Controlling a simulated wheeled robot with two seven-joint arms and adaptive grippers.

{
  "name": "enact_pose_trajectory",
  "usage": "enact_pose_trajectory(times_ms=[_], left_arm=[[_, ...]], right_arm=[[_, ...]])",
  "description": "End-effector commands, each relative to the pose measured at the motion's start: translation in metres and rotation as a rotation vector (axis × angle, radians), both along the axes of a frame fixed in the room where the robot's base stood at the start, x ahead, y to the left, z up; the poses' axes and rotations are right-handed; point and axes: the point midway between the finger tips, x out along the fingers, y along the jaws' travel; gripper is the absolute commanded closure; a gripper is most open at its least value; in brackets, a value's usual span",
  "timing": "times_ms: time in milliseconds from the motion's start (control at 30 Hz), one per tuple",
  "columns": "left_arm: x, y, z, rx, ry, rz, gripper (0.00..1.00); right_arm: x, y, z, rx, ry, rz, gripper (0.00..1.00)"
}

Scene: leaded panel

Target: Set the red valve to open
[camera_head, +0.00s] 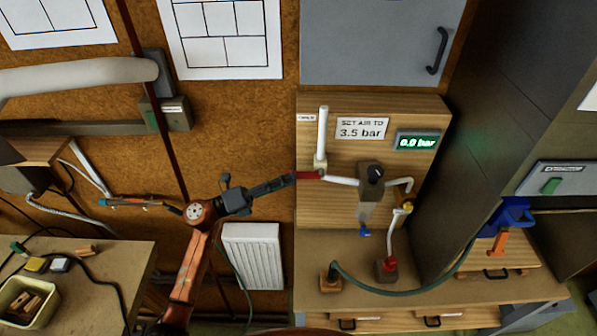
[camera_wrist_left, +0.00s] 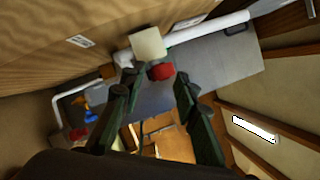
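The red valve handle (camera_head: 308,175) is a short bar at the left end of the white pipe on the wooden panel (camera_head: 335,205). It lies roughly level in the head view. My left gripper (camera_head: 290,180) is at the handle's left end, its fingers pointing right. In the left wrist view the red handle (camera_wrist_left: 160,71) shows just beyond and between the fingertips, beside a cream block (camera_wrist_left: 147,42). The fingers (camera_wrist_left: 157,86) are spread apart with nothing clearly held. Whether a finger touches the handle cannot be told. My right gripper is not in view.
A gauge display (camera_head: 417,142) reads 0.0 bar beside a sign (camera_head: 362,129) saying 3.5 bar. A black knob (camera_head: 374,174) and a red-topped fitting (camera_head: 389,265) are nearby. A green hose (camera_head: 400,291) crosses the bench. A tall grey cabinet (camera_head: 470,150) bounds the right.

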Motion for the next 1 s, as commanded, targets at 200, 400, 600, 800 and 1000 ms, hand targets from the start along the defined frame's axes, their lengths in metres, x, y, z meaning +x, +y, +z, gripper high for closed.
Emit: enact_pose_trajectory(times_ms=[200, 400, 600, 800, 1000], left_arm=[[0.010, -0.028, 0.009, -0.003, 0.001, -0.001, 0.71], [0.013, -0.038, 0.009, -0.002, 0.003, 0.001, 0.71], [0.014, -0.038, 0.009, -0.002, 0.003, 0.001, 0.71], [0.014, -0.038, 0.009, -0.002, 0.003, 0.001, 0.83], [0.014, -0.038, 0.009, -0.002, 0.003, 0.001, 0.97]], right_arm=[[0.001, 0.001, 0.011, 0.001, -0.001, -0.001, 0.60], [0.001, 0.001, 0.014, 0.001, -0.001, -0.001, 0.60], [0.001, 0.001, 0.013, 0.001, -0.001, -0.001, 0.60], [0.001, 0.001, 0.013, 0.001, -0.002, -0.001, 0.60], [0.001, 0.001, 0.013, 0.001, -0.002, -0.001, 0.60]])
